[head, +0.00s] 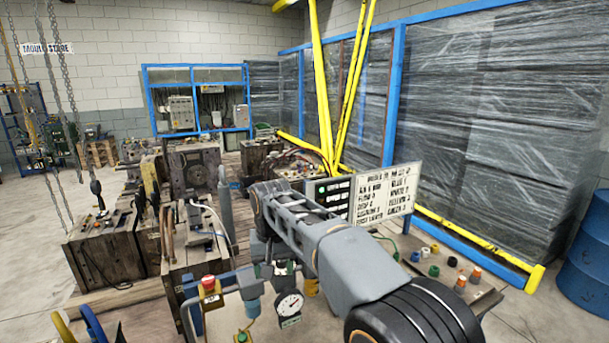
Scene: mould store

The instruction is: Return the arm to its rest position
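My arm (345,258) rises from the bottom right of the head view, with a dark ribbed joint at the front. Its grey link reaches up and left to another joint (268,205) near the middle of the picture. What lies past that joint is hidden behind the link or lost among the fittings below it. I cannot make out my gripper or whether it holds anything.
A pressure gauge (289,304) and a red push button (208,283) stand close below and left of the arm. A white lettered board (384,197) is just behind it. A blue drum (588,258) stands far right.

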